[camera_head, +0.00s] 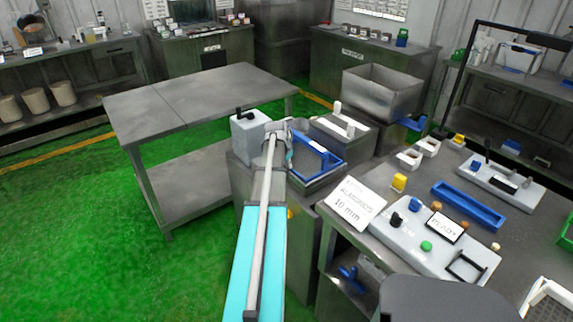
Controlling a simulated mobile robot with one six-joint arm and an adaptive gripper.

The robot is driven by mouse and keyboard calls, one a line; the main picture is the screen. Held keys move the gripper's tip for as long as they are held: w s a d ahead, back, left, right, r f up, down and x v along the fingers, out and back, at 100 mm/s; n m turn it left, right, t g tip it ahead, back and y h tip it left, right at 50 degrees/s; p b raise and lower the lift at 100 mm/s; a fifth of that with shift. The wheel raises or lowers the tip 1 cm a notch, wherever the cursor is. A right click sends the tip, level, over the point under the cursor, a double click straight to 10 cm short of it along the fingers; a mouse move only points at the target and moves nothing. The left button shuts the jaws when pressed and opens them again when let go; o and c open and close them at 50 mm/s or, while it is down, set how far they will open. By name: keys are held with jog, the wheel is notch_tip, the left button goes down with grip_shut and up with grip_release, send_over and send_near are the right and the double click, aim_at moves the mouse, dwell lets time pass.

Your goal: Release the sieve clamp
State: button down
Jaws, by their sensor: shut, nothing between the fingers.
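A blue-framed sieve tray (316,163) with a dark mesh sits on a grey metal machine in the middle of the view. A blue bar (319,151) stands up at its far side; I cannot tell whether it is the sieve clamp. A grey box (248,138) with a black handle (245,114) stands just left of the tray. My arm reaches up from the bottom, and my gripper (284,131) is between the grey box and the sieve tray. It is small, partly hidden by my wrist, and looks shut and empty. I cannot tell whether it touches anything.
A metal box with a white handle (344,126) and an open hopper (383,92) stand behind the sieve. A bench at right bears an "ALMONDS 10 mm" card (357,202), a control panel (432,236) and a blue tray (469,205). An empty steel table (196,95) stands left; green floor is free.

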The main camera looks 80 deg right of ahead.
jog(key=shift+s, duration=0.15)
dwell(0.6)
jog(key=shift+s+d, duration=0.25)
jog(key=shift+d, duration=0.1)
jog(key=shift+s+d, duration=0.95)
jog(key=shift+d, duration=0.25)
jog(key=shift+p+v, duration=0.9)
jog(key=p+v, duration=0.7)
jog(key=v, duration=0.1)
jog(key=shift+w+p, duration=0.2)
jog(key=shift+p, duration=0.1)
jog(key=shift+d, duration=0.1)
